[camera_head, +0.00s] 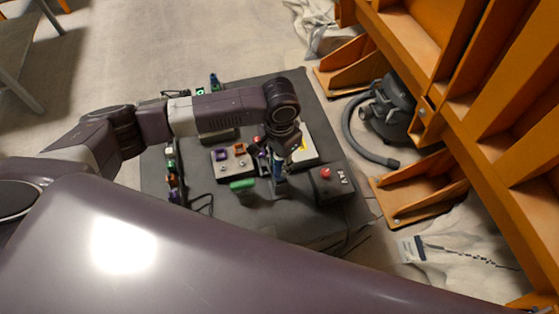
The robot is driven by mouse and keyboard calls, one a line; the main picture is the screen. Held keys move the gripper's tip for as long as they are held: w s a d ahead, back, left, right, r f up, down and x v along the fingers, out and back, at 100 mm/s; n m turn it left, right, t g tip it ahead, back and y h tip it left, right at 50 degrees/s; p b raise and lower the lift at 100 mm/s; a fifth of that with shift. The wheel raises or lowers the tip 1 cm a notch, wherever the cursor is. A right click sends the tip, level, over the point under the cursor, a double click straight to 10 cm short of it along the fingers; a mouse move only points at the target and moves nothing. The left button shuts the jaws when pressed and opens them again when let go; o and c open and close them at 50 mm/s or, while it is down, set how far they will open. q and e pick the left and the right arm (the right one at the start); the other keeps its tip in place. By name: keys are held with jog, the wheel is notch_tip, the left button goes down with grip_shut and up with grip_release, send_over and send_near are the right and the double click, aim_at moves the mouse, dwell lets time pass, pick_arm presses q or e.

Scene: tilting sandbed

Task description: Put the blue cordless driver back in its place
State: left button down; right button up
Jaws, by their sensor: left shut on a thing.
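My left arm reaches in from the left over the dark table, and its gripper (279,182) points down near the table's front right part. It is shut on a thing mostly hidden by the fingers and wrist. A narrow blue part (277,160) shows there, which looks like the blue cordless driver, but its full shape cannot be made out. Whether it touches the table cannot be told. My right gripper is not in view.
The dark table (320,215) carries a green-topped object (242,185), a grey plate with purple and orange pieces (231,160), and a box with a red button (326,174). Small coloured items line the left edge. An orange frame (480,130) and a vacuum cleaner (388,108) stand right.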

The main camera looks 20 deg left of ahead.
pick_arm(q)
jog(key=shift+f, duration=0.55)
jog(key=c, duration=1)
grip_release()
jog(key=shift+f, duration=0.1)
jog(key=shift+r, duration=0.2)
notch_tip(320, 180, up, 3)
jog(key=p, duration=0.3)
jog(key=shift+r+p, duration=0.8)
jog(key=shift+r, duration=1.6)
